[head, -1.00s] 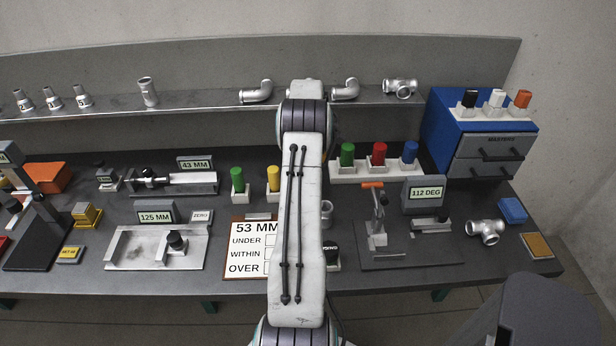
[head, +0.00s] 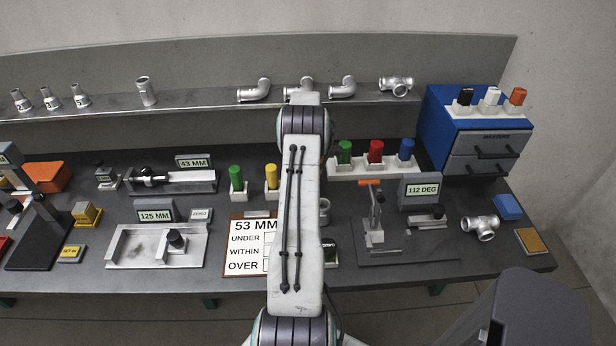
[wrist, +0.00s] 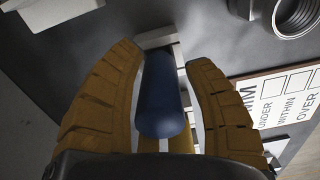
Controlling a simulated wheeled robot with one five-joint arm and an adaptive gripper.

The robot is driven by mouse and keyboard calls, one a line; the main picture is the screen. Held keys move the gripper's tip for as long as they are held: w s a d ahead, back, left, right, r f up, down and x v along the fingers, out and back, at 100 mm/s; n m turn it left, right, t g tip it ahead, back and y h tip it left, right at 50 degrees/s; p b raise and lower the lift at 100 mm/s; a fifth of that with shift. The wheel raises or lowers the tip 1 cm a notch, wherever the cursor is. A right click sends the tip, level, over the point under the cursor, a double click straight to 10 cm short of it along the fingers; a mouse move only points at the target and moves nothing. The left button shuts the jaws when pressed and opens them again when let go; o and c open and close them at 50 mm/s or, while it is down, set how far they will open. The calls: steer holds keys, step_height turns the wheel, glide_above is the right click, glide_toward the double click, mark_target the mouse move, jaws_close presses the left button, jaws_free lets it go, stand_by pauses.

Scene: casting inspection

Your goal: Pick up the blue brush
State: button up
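In the wrist view a blue rounded cylinder, the blue brush (wrist: 162,95), stands with its far end at a white holder (wrist: 158,39). My gripper (wrist: 166,58) has its two yellow fingers on either side of it. The fingers are spread, with a gap showing at the right finger; contact on the left is hard to tell. In the head view my arm hides the gripper and this blue piece. Another blue cylinder (head: 406,149) stands in a white rack at the right, beside a red and a green one.
A green (head: 236,177) and a yellow cylinder (head: 271,176) stand in white holders left of my arm. The 53 MM card (head: 245,262) lies in front. An angle gauge stand (head: 376,240) is to the right. A blue drawer cabinet (head: 440,125) stands at the back right.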

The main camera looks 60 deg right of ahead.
jaws_close()
stand_by(0.4)
